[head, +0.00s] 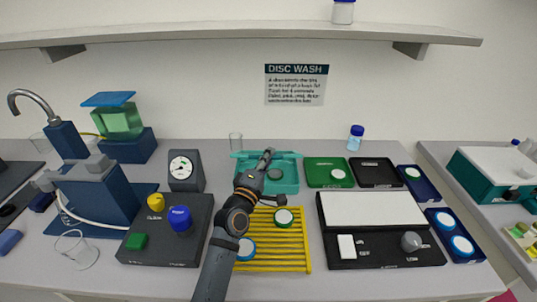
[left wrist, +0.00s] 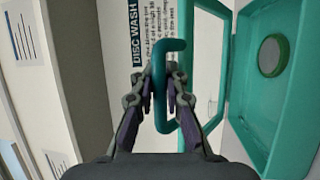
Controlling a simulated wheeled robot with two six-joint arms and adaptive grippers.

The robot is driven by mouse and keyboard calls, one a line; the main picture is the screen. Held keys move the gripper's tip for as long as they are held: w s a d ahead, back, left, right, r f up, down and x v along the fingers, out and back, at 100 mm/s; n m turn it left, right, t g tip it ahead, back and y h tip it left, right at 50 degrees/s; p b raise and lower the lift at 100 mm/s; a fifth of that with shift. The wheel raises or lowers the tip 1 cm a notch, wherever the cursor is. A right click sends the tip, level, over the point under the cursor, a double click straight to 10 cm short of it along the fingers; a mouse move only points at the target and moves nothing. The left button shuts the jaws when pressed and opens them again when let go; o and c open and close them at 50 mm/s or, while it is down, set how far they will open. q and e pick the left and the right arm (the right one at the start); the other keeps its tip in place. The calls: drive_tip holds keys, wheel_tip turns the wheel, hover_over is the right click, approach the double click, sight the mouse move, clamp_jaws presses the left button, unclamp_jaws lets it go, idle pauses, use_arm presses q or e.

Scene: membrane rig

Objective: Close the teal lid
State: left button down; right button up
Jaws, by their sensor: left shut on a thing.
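The teal box (head: 292,186) stands at the back middle of the bench, with a disc (head: 274,174) inside; the box (left wrist: 293,140) and disc (left wrist: 272,56) also show in the left wrist view. Its teal lid (left wrist: 185,118) is a frame with a see-through middle and stands raised, open, at the box's edge. My left gripper (head: 267,157) reaches over the box. In the left wrist view its fingers (left wrist: 160,88) are shut on the lid's teal C-shaped handle (left wrist: 168,127). My arm hides part of the box in the head view. My right gripper is not in view.
A yellow rack (head: 290,262) with discs lies in front of the box. Green (head: 318,178) and black (head: 375,172) trays are to its right, and a dark timer block (head: 186,171) to its left. A clear beaker (head: 235,141) stands close behind the box.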

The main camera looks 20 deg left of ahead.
use_arm(q)
drive_tip(key=shift+s+d+f, duration=0.1)
drive_tip(key=shift+s+f, duration=0.2)
drive_tip(key=shift+f, duration=0.2)
drive_tip(key=c, duration=1.7)
unclamp_jaws()
drive_tip(key=shift+s+r, duration=0.1)
drive_tip(key=shift+o, duration=0.2)
